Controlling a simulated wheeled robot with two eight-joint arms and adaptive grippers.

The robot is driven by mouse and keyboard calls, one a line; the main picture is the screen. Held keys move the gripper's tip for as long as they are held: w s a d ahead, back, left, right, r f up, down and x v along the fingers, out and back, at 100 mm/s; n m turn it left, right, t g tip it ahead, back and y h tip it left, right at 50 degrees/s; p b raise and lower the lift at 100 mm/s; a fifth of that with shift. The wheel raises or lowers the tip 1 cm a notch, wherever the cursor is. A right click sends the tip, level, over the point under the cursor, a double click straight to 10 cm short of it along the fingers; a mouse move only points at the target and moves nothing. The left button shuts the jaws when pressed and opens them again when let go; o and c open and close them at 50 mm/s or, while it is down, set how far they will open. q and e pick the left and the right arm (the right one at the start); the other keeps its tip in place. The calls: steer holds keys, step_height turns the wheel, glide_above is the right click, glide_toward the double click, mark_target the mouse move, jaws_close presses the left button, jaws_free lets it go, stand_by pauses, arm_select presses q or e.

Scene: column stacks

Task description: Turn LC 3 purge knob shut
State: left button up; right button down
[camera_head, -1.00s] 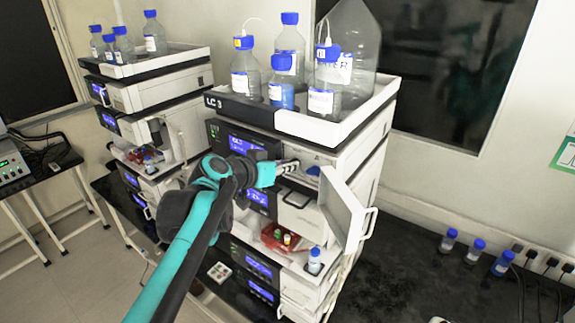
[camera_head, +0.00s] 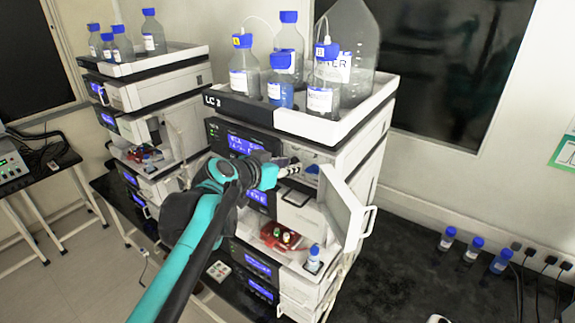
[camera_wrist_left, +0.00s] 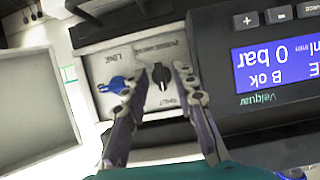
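The LC 3 stack (camera_head: 345,125) stands in the middle of the head view, with a small door open on its upper module. In the left wrist view, which shows the panel upside down, a black knob (camera_wrist_left: 161,76) and a blue knob (camera_wrist_left: 113,85) sit on a pale panel (camera_wrist_left: 105,65). The label by the blue one seems to read LINE; the black one's label looks like PURGE. My left gripper (camera_wrist_left: 157,82) is open, one fingertip on each side of the black knob, with gaps visible. In the head view my left gripper (camera_head: 291,168) reaches the panel. My right gripper is out of view.
The open white door (camera_head: 345,208) hangs just right of my gripper. Bottles (camera_head: 322,90) stand in the tray on top. A second stack (camera_head: 150,85) is at left. Small blue-capped bottles (camera_head: 473,250) stand on the dark bench at right.

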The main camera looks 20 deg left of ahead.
arm_select(q)
steer(key=shift+r, duration=0.1)
steer(key=v, duration=1.2)
